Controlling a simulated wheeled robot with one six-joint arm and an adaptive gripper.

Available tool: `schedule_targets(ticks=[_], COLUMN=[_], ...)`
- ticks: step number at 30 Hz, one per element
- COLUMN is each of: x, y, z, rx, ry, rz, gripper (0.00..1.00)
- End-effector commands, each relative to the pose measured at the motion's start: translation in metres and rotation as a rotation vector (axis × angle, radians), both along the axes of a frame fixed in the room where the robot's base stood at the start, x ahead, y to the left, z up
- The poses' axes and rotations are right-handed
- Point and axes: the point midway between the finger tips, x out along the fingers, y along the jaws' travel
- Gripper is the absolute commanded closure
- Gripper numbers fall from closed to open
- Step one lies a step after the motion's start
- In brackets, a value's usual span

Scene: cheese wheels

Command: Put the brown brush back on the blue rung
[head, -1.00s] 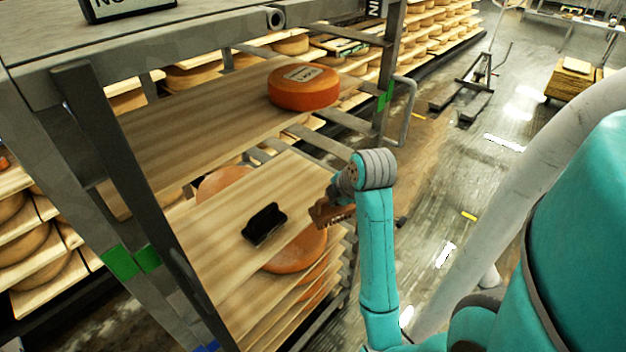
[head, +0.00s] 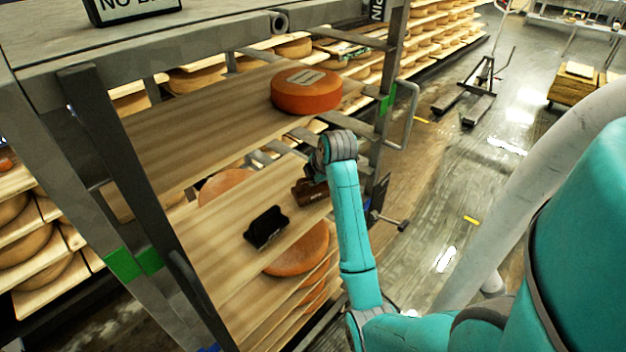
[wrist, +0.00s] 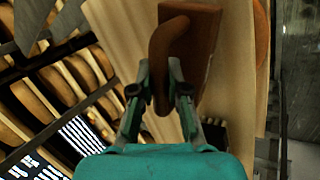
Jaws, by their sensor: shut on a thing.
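My gripper (head: 318,178) is shut on the brown brush (head: 308,192), at the right end of the pull-out wooden board with the black brush. In the wrist view, my gripper (wrist: 160,76) has its fingers on either side of the curved handle of the brown brush (wrist: 200,40). The brush overlaps the board in the picture; whether it touches the board I cannot tell. A small blue mark (head: 209,347) shows low on the rack's left post, at the picture's bottom edge.
The black brush (head: 267,227) lies on the board (head: 225,262), above cheese wheels and stacked boards. An orange cheese wheel (head: 306,92) sits on the shelf above. Green marks (head: 122,265) are on the rack posts. Open floor (head: 440,225) lies to the right.

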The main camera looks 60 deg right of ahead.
Motion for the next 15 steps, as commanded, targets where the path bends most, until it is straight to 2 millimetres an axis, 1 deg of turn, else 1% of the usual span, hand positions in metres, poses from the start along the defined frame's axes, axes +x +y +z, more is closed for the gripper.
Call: schedule_targets(ticks=[1,3,12,13,14,15], x=[-0.0002,-0.0001,-0.0002,-0.0001,-0.0002,-0.0002], y=[0.0001,-0.0001,0.0000,0.0000,0.0000,0.0000], z=[-0.0058,-0.0088,-0.0103,-0.0102,-0.0101,-0.0101], rx=[0.001,-0.001,-0.001,0.000,0.000,0.000], ry=[0.001,-0.001,-0.001,0.000,0.000,0.000], rz=[0.000,0.000,0.000,0.000,0.000,0.000], gripper=[1.00,1.00,1.00,0.78,0.70,0.60])
